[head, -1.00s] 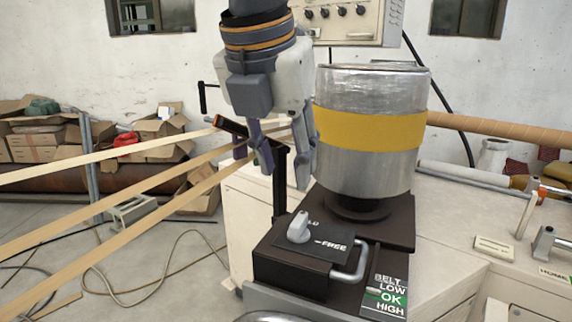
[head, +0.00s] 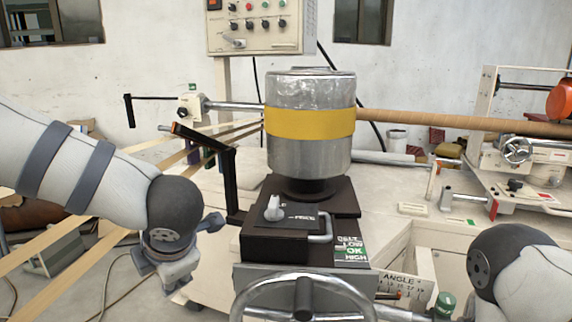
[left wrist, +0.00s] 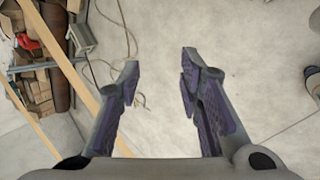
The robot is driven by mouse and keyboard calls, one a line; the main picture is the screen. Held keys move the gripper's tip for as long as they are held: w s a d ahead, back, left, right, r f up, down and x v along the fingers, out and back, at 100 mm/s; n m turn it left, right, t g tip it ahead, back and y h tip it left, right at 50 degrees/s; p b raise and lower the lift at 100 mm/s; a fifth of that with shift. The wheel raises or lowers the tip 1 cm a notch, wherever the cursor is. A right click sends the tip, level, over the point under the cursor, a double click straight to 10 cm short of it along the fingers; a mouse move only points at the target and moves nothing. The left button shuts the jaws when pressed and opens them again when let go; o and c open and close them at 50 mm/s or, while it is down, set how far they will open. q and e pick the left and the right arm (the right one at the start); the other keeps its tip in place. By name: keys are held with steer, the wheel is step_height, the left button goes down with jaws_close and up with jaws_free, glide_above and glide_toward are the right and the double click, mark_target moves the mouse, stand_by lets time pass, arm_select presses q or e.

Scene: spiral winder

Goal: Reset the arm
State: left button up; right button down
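My left arm (head: 85,170) comes in from the left and bends down at a dark grey joint, left of the winder. My left gripper (left wrist: 159,65) is open and empty in the left wrist view, its two purple-grey fingers wide apart over bare floor. Its fingers are not clear in the head view. Part of my right arm (head: 515,270) shows at the bottom right; its gripper is out of view. The steel drum with a yellow band (head: 310,122) stands on the dark winder base, clear of both arms.
Tan strips (head: 45,242) run from the lower left to the winder behind my left arm. A black lever arm (head: 205,138) stands left of the drum. A handwheel (head: 303,298) is in front. The control box (head: 262,25) is behind.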

arm_select(q)
steer(key=s+a+f+m+h, duration=0.1)
steer(key=s+f+m, duration=0.35)
steer(key=f, duration=0.35)
steer(key=s+f+m+g, duration=0.1)
steer(key=s+f+m, duration=0.3)
steer(key=f+m, duration=0.25)
steer(key=s+a+f+m+h, duration=0.1)
steer(key=s+f+m, duration=0.4)
steer(key=f, duration=0.3)
steer(key=s+f+m+g, duration=0.2)
steer(key=s+m, duration=0.1)
steer(key=s, duration=0.4)
steer(key=s+f+m+g+h, duration=0.1)
steer(key=s+m, duration=0.3)
steer(key=s, duration=0.4)
steer(key=s+f+m+g+h, duration=0.1)
steer(key=s+f+m+g, duration=0.2)
steer(key=s, duration=0.4)
steer(key=shift+s+a+m, duration=0.2)
steer(key=shift+a+m, duration=0.1)
